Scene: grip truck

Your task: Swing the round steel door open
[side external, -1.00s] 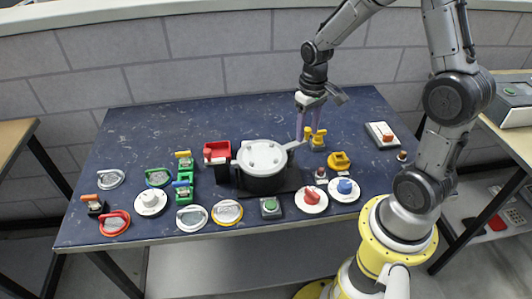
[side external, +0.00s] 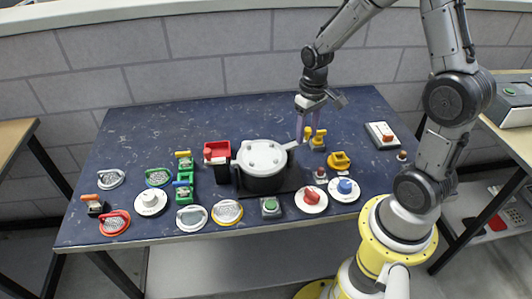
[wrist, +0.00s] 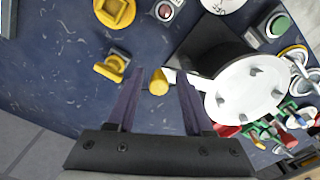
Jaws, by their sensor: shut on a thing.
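The round steel door (side external: 263,156) is a pale disc lying flat over a black round body (side external: 263,183) near the middle of the table. It also shows in the wrist view (wrist: 245,95). A pale arm reaches from the door to a yellow-ended handle (wrist: 158,82). My gripper (side external: 307,131) is at this handle, behind and right of the door, pointing down. In the wrist view, my gripper (wrist: 160,72) has its two purple fingers on either side of the yellow handle end, shut on it. The exact contact is hard to see.
A yellow clamp-like piece (side external: 318,141) stands close right of my fingers. Knobs, buttons and coloured rings line the table's front. The back of the table (side external: 210,119) is clear.

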